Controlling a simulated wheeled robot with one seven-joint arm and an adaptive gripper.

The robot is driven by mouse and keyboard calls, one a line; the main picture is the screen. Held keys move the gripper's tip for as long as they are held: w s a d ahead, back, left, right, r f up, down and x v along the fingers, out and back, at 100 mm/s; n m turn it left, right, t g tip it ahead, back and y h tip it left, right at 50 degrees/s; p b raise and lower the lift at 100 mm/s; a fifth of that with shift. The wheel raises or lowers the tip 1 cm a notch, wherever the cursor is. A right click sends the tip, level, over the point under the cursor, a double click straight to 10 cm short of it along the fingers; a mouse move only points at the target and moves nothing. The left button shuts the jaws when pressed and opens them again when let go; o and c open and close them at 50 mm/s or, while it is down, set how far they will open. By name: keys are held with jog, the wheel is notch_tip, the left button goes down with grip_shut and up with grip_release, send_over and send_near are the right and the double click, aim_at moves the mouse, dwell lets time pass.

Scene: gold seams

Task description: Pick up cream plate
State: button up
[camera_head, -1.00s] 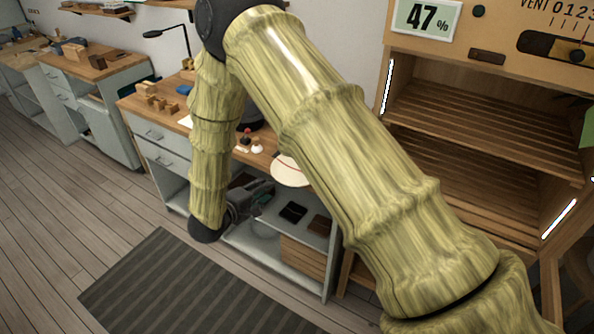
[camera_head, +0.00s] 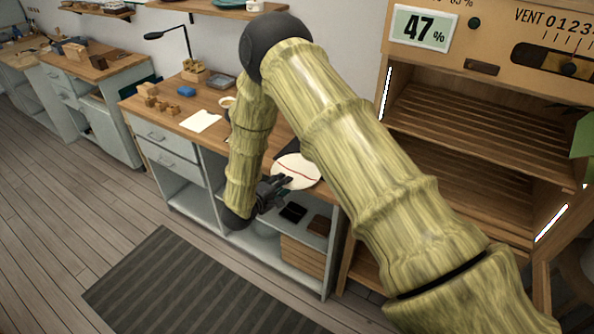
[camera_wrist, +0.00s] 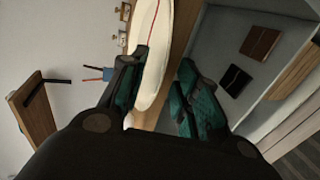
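The cream plate (camera_head: 298,172) has a red seam line across it and lies on the wooden workbench (camera_head: 218,103), near its front edge. In the wrist view the plate (camera_wrist: 152,50) shows at the top, cut off by the frame. My gripper (camera_head: 280,187) is beside the plate's front left edge in the head view. In the wrist view my gripper (camera_wrist: 160,80) has its two green-padded fingers spread apart, with the plate's edge lying ahead and partly between them. I cannot tell whether a finger touches the plate. The gripper's hold is empty.
A white sheet (camera_head: 201,121), wooden blocks (camera_head: 165,104) and a blue item (camera_head: 187,91) lie on the bench. Below are open shelves with dark items (camera_head: 293,212). A slatted wooden cabinet (camera_head: 470,120) stands to the right. A striped mat (camera_head: 185,285) covers the floor.

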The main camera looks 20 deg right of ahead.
grip_shut()
jog(key=shift+w, duration=0.1)
jog(key=shift+r, duration=0.15)
jog(key=shift+r+b, duration=0.5)
jog(key=shift+r, duration=0.05)
notch_tip(320, 180, up, 2)
jog(key=shift+b, duration=0.45)
jog(key=f+b+v, duration=0.2)
jog(key=b+v, duration=0.1)
jog(key=v, duration=1.2)
jog(key=shift+s+a+f+b, duration=0.35)
jog(key=shift+s+a+b, duration=0.05)
jog(key=shift+s, duration=0.15)
